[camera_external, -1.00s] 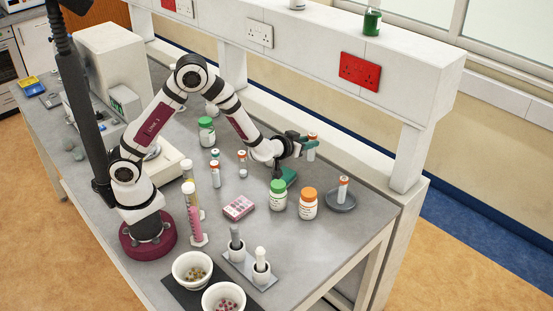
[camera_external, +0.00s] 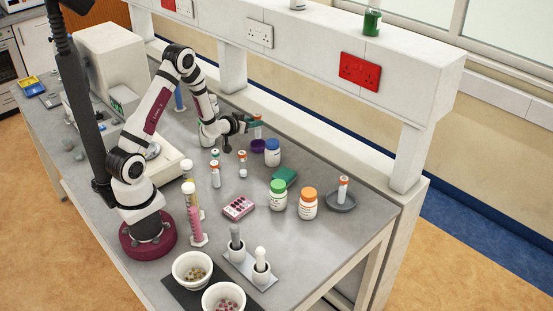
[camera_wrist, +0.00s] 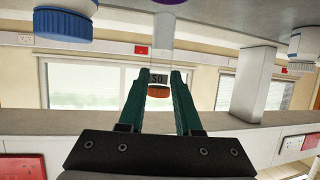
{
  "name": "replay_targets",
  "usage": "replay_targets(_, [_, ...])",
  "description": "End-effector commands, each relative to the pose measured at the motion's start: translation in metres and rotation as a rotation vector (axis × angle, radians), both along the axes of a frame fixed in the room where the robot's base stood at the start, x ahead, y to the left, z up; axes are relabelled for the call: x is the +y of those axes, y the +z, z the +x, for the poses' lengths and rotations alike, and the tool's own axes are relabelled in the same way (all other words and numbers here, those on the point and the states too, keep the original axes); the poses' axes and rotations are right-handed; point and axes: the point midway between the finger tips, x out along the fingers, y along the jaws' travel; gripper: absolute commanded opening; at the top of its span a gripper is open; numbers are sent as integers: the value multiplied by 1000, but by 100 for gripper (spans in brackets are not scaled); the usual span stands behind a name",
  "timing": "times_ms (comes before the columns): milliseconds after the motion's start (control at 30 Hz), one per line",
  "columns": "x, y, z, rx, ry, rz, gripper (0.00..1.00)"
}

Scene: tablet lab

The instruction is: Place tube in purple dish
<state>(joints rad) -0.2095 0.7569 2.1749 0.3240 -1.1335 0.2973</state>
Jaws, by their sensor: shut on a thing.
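My gripper (camera_external: 254,125) is shut on a clear tube (camera_external: 258,131) with an orange cap, held upright. In the wrist view, the tube's orange cap (camera_wrist: 158,91) and a "50" label show between the green fingers (camera_wrist: 158,90). The small purple dish (camera_external: 258,146) stands on the bench just below the tube in the external view. Only a sliver of the dish (camera_wrist: 168,1) shows at the top edge of the wrist view, in line with the tube. Whether the tube touches the dish, I cannot tell.
A blue-capped bottle (camera_external: 273,153) stands close right of the dish. Small orange-capped vials (camera_external: 215,174) stand to the left.

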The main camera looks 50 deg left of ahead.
Motion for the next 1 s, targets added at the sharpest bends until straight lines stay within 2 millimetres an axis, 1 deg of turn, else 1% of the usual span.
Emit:
replay_targets(33, [0, -12, 0, 5, -1, -1, 0])
replay_targets(100, [0, -29, -1, 4, 0, -1, 0])
replay_targets(200, [-1, -43, 0, 2, -1, -1, 0])
replay_targets(567, [-1, -47, 0, -1, 0, 1, 0])
replay_targets(600, [-1, -47, 0, -1, 0, 1, 38])
replay_targets(733, [-1, -47, 0, -1, 0, 1, 62])
replay_targets(767, [-1, -47, 0, -1, 0, 1, 63])
replay_targets(1000, [-1, -46, 0, -1, 0, 1, 63])
